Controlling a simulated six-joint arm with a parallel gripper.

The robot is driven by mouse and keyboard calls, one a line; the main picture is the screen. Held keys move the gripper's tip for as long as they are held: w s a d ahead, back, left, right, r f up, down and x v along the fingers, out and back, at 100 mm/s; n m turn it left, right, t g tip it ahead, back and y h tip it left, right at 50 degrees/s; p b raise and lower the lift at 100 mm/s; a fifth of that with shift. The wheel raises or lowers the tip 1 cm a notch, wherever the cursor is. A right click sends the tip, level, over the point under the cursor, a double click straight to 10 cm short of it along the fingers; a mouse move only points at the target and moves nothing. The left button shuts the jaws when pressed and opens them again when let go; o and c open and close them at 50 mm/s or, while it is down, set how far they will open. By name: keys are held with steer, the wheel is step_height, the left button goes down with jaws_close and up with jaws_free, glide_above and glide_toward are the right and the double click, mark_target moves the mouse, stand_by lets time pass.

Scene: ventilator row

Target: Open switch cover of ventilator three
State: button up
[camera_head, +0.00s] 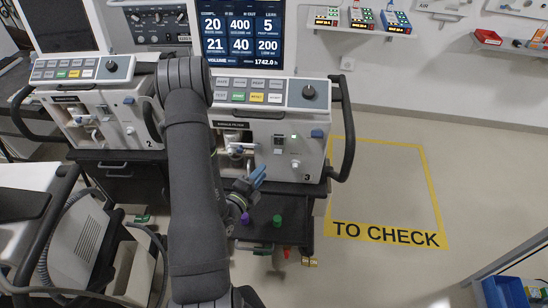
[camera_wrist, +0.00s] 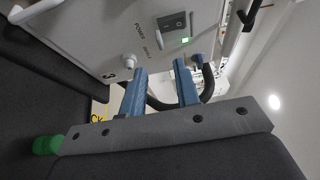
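Ventilator three (camera_head: 262,125) stands in the middle of the head view, with a "3" at its lower right front. On its front, a small dark power switch (camera_head: 279,143) sits above a white knob (camera_head: 295,163). The switch also shows in the wrist view (camera_wrist: 172,22), near the word POWER and a lit green light (camera_wrist: 186,40). I cannot tell its cover apart from the switch. My gripper (camera_head: 258,173) has blue fingers and is in front of and below the switch, apart from it. In the wrist view, my gripper (camera_wrist: 160,68) is open with nothing between its fingers.
Ventilator two (camera_head: 110,115) stands close on the left. A black handle (camera_head: 345,130) curves along ventilator three's right side, and a blue knob (camera_head: 317,134) sticks out nearby. A green cap (camera_wrist: 46,145) shows in the wrist view. The yellow-framed TO CHECK floor area (camera_head: 385,190) is clear.

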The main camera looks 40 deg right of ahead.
mark_target(278, 144)
steer(key=x, duration=0.9)
jaws_close()
